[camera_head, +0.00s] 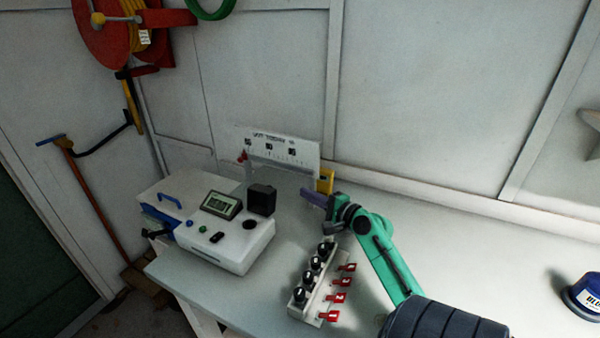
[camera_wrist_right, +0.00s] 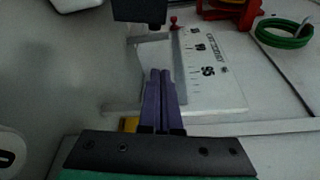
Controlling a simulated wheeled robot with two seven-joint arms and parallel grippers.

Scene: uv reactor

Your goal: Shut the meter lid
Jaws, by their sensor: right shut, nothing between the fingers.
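The meter (camera_head: 227,247) is a white box with a small grey display (camera_head: 221,205) on the table at the left. A black boxy part (camera_head: 262,200), which looks like its lid, stands raised at the back right of the meter, behind a dark round opening (camera_head: 250,224). It also shows at the top of the right wrist view (camera_wrist_right: 140,10). My right gripper (camera_head: 306,193) has purple fingers and is to the right of the lid, apart from it. In the wrist view its fingers (camera_wrist_right: 160,72) are together and empty, pointing toward the lid. My left gripper is not in view.
A white panel with printed scale marks (camera_head: 284,150) stands behind the meter near the wall. A white strip with several black knobs and red tags (camera_head: 318,283) lies in front of my right arm. A blue-labelled round container (camera_head: 586,293) is at far right.

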